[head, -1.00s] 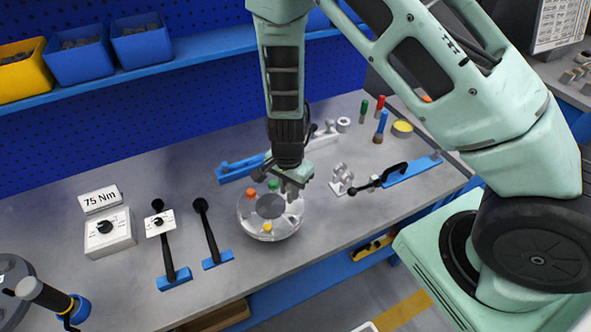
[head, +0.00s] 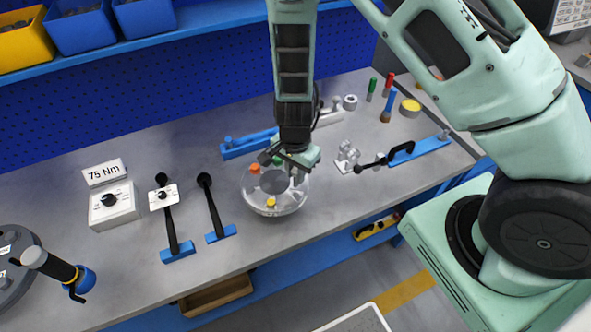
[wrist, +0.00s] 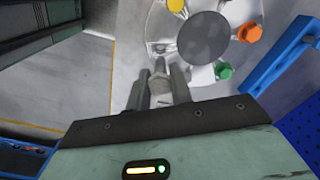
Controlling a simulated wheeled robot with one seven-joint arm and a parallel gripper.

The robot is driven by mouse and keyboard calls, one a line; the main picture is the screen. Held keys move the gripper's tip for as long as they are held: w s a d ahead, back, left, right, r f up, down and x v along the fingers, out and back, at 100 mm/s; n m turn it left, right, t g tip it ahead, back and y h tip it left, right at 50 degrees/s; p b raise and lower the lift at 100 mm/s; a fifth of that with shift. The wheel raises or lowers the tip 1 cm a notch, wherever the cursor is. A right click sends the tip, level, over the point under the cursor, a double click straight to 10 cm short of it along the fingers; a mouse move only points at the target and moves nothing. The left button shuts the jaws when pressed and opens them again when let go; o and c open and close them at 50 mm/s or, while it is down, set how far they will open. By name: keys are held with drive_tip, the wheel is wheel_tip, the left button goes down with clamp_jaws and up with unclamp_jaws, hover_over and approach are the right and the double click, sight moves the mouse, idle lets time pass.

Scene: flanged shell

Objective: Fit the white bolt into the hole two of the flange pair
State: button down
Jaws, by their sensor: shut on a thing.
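The flange pair (head: 283,207) is a round, shiny, clear-grey part with a dark centre, lying on the bench. It also shows in the wrist view (wrist: 189,48). An orange bolt (head: 254,168), a green bolt (head: 277,160) and a yellow bolt (head: 271,203) sit around its ring. My gripper (head: 297,176) is at the right side of the ring. In the wrist view my gripper (wrist: 160,82) is shut on the white bolt (wrist: 159,66), at the flange's edge. The bolt's lower end and the hole under it cannot be made out.
A blue clamp bar (head: 250,146) lies behind the flange. A grey bracket (head: 347,158) and a blue tool with a black handle (head: 418,152) lie to the right. Two black wrenches (head: 212,205) lie to the left. The bench in front of the flange is clear.

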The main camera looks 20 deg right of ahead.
sight(295, 186)
drive_tip(key=shift+f+b, duration=0.95)
drive_tip(key=shift+f, duration=0.6)
drive_tip(key=shift+f+b, duration=1.55)
drive_tip(key=shift+f, duration=0.7)
idle(0.5)
drive_tip(key=c, duration=1.2)
unclamp_jaws()
drive_tip(key=shift+o, duration=0.2)
drive_tip(key=shift+r, duration=0.15)
wheel_tip(295, 186, up, 17)
drive_tip(key=shift+r, duration=0.15)
